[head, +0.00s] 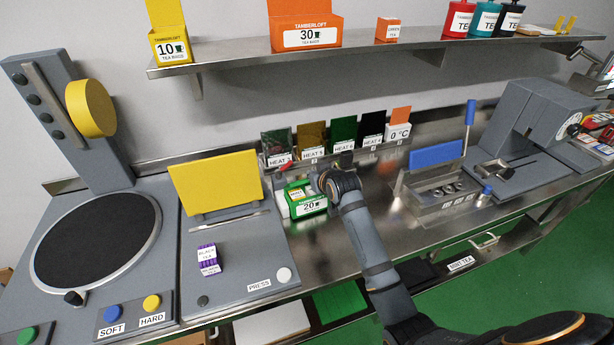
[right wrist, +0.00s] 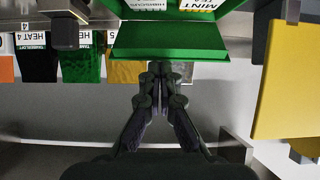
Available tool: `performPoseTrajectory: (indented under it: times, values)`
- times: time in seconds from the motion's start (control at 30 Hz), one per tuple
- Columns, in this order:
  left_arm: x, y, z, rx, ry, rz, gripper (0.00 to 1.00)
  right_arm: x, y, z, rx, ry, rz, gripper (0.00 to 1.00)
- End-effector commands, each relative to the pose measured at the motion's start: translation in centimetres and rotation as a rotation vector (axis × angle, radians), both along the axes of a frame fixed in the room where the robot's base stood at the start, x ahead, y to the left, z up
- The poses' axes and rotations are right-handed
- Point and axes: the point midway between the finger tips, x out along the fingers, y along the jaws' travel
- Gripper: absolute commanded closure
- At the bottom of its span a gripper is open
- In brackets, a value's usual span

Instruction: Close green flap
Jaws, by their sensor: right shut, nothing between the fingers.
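The green tea box (head: 308,207), labelled 20, stands on the steel counter in the head view, with light packets inside its open top. In the right wrist view its green flap (right wrist: 158,38) is a wide panel open away from the packets, which are labelled mint and hibiscus. My right gripper (right wrist: 160,68) is shut and empty, its fingertips right at the flap's edge; I cannot tell whether they touch it. In the head view my right wrist covers its fingers, just right of the box. My left gripper is not in view.
Heat-labelled coloured cards (head: 343,133) stand behind the box. A yellow panel (head: 215,182) stands left of it, with a purple black-tea packet (head: 207,258) in front. A blue-handled press (head: 437,156) is to the right. A shelf (head: 240,62) runs above.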

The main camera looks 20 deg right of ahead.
Motion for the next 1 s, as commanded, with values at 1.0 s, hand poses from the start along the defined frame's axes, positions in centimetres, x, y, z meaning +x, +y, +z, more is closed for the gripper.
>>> performPoseTrajectory:
  times: [1.0]
  values:
    - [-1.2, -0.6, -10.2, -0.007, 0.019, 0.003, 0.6, -4.1, 0.0, -5.3, 0.009, -0.531, 0.0, 1.0]
